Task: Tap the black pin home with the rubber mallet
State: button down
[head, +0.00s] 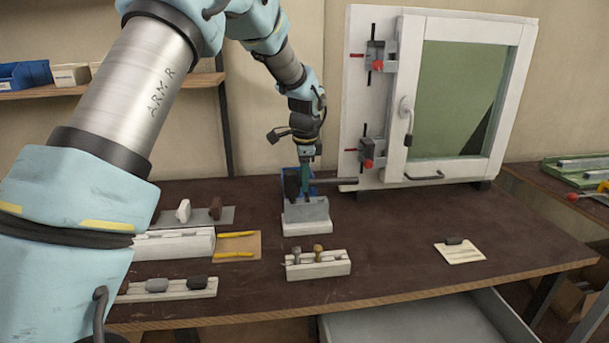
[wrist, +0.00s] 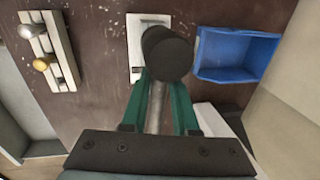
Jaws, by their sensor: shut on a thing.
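My gripper (head: 305,190) points down over the back middle of the bench. In the wrist view its green fingers (wrist: 160,115) are shut on the grey handle of the rubber mallet. The mallet's black round head (wrist: 168,52) sticks out beyond the fingertips. In the head view the dark head (head: 291,184) is left of the fingers and the handle (head: 335,182) points right. A grey stand (head: 305,212) on a white base is just below; I cannot tell if the mallet touches it. Black upright pins show at the upper clamp (head: 374,33) and lower clamp (head: 365,130); which one is meant is unclear.
A white framed window (head: 465,100) stands upright at the back right, close to the handle's end. A blue bin (wrist: 235,55) is beside the mallet. A rack with knobs (head: 318,264) stands in front, other racks (head: 170,288) at left. The bench's right middle is mostly clear.

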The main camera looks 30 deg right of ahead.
jog(key=shift+r+p, duration=1.85)
notch_tip(320, 180, down, 5)
jog(key=b, duration=0.2)
jog(key=shift+r+b, duration=0.15)
jog(key=shift+b, duration=0.15)
jog(key=shift+r+p, duration=1.75)
jog(key=shift+r, duration=0.6)
jog(key=shift+f, duration=0.2)
